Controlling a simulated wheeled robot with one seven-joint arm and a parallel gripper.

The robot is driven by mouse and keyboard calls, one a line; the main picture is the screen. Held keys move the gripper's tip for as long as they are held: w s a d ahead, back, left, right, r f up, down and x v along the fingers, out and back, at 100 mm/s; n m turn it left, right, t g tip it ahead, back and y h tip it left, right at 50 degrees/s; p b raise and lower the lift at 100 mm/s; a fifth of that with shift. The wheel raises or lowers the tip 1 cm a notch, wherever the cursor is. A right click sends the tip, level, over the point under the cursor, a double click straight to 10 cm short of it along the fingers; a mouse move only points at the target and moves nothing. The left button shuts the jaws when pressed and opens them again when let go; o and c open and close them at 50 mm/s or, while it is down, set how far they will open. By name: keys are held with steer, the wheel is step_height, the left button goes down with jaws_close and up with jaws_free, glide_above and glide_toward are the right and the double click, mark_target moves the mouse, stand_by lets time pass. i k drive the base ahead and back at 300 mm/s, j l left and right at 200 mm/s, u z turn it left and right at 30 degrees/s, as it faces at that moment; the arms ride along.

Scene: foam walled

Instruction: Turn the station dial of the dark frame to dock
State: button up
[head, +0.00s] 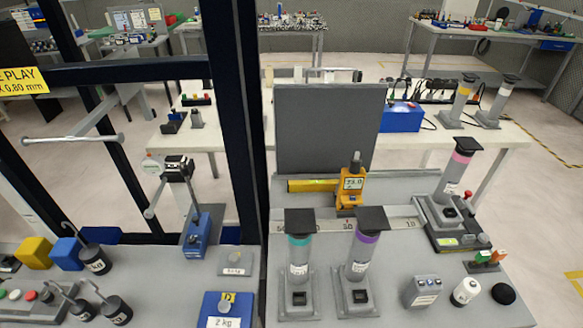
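A dark frame (249,110) of black uprights and a crossbar stands at the left, above the grey bench. A yellow sign (22,81) with partly cut-off text, including "0.80 mm", hangs at its left. I cannot make out a station dial on the frame, nor a dock mark. My gripper is not in view.
Tubes with coloured bands and black caps, including a teal-banded one (299,255) and a purple-banded one (362,250), stand upright on the front bench. A grey panel (328,125) stands behind them. Hooked weights (95,261) and a blue 2 kg block (226,309) sit left.

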mark_target(46, 297)
steer(key=u, duration=1.6)
